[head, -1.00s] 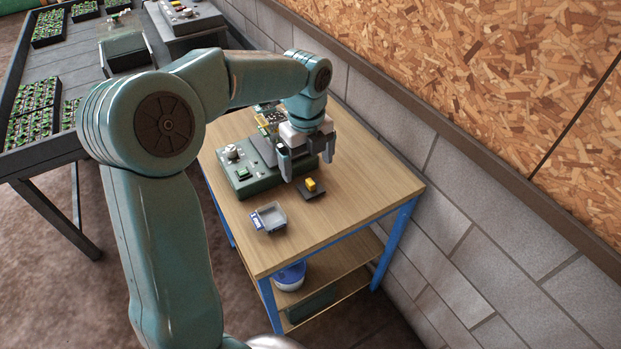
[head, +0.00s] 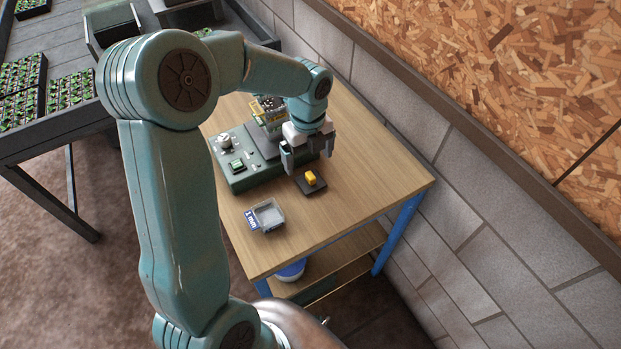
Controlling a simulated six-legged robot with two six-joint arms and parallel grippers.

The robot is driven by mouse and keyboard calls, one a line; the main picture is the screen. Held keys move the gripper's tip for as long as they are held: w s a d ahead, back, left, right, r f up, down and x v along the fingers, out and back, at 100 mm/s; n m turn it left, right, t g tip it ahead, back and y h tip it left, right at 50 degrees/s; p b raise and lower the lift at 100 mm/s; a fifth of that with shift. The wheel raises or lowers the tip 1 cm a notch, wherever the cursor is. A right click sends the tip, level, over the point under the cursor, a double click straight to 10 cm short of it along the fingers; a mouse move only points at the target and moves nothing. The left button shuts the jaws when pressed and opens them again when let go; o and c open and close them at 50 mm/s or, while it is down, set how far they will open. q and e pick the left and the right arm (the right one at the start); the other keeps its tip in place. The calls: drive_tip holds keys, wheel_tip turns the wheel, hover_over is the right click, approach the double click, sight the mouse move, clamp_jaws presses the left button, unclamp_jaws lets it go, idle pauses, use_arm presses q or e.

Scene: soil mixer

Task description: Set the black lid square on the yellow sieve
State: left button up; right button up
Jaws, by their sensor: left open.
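The black lid (head: 317,187), a flat dark plate with a yellow knob (head: 310,178), lies on the wooden table. My left gripper (head: 308,160) points down with its jaws apart and empty. It is just behind and above the lid, close to the knob; whether it touches cannot be told. A yellow framed piece, likely the yellow sieve (head: 268,106), sits on top of the green machine, partly hidden by my left arm and gripper. My right gripper is not in view.
A grey tray (head: 268,217) labelled "1 mm" stands on the table nearer the front. The green machine (head: 240,176) fills the left of the wooden table (head: 375,180). A block wall (head: 470,215) runs along the right. The table's right part is clear.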

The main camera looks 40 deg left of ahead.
sight(311, 175)
use_arm(q)
drive_tip(key=shift+w+f, duration=0.1)
drive_tip(key=shift+f, duration=0.65)
drive_tip(key=shift+d+f, duration=0.15)
drive_tip(key=shift+f, duration=0.35)
wheel_tip(311, 175, down, 5)
drive_tip(key=shift+d+r, duration=0.1)
drive_tip(key=shift+d, duration=0.05)
drive_tip(key=c, duration=1)
drive_tip(key=shift+r, duration=0.1)
drive_tip(key=shift+c, duration=1.1)
